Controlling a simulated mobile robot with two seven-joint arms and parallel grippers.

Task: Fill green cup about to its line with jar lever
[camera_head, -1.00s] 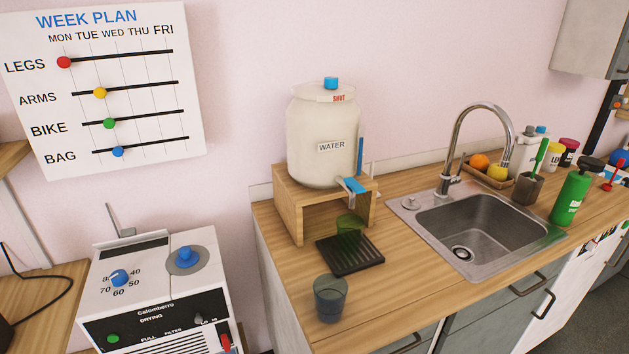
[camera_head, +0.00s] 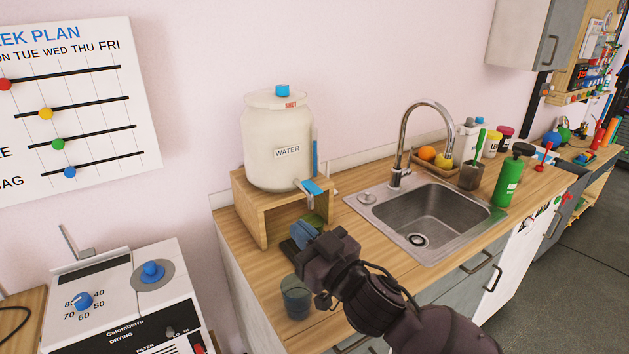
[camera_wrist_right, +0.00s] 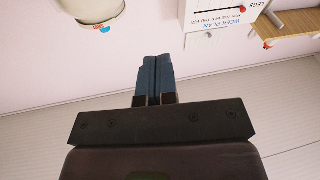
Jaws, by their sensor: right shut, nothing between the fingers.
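The white water jar (camera_head: 278,128) stands on a wooden stand (camera_head: 258,217) on the counter. Its tap has a blue lever (camera_head: 314,188) at the front right. That gripper is shut and empty, in front of the stand and below the lever as seen in the head view. In the right wrist view its blue fingers (camera_wrist_right: 154,80) are together, with part of the jar (camera_wrist_right: 90,8) at top left. The cup's line and water level cannot be made out. My left gripper is not in view.

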